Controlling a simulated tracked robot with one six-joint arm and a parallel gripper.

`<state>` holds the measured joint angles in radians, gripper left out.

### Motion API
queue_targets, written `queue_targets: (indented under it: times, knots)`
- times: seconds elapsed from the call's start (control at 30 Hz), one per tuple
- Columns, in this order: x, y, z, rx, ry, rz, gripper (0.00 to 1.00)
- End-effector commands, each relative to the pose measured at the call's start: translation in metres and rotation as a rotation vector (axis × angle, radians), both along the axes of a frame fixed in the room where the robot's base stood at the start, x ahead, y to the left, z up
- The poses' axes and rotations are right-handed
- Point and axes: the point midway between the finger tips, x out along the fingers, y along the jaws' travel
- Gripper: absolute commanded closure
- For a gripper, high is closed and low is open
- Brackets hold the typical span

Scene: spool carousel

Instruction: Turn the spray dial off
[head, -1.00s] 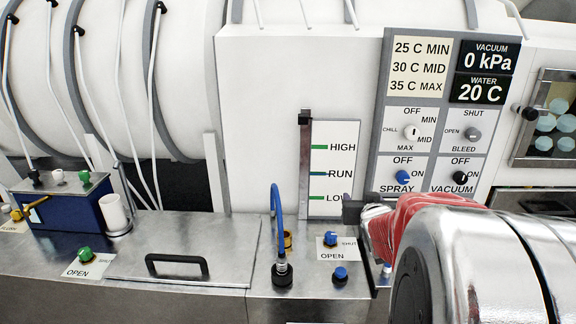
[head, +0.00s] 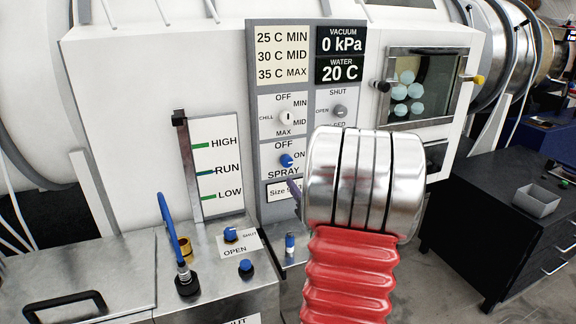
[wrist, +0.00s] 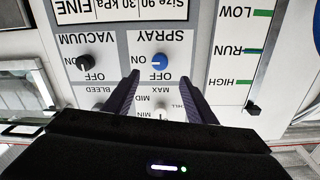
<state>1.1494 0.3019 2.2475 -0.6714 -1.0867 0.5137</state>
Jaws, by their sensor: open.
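The spray dial is a small blue knob (head: 286,160) on the grey control panel, between the OFF and ON marks above and beside it and the SPRAY label below. It also shows upside down in the wrist view (wrist: 160,61), with a pale mark that seems turned away from OFF; its exact pointing is hard to tell. My gripper (wrist: 160,78) is open and empty. Its two dark fingers reach toward the panel on both sides of the dial's line, apart from the dial. In the head view only a dark fingertip (head: 295,187) shows below the dial; my wrist hides the rest.
The black vacuum dial (wrist: 83,62) sits beside the spray dial. The chill dial (head: 286,117) is above it and the bleed dial (head: 340,110) is above right. A slider gauge (head: 214,165) stands left.

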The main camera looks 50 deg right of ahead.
Motion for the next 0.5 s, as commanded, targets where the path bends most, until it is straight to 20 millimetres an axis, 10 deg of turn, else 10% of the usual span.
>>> queue_targets:
  times: [0.5]
  knots:
    - [0.041, -0.025, 0.0, 0.0, 0.001, 0.002, 0.49]
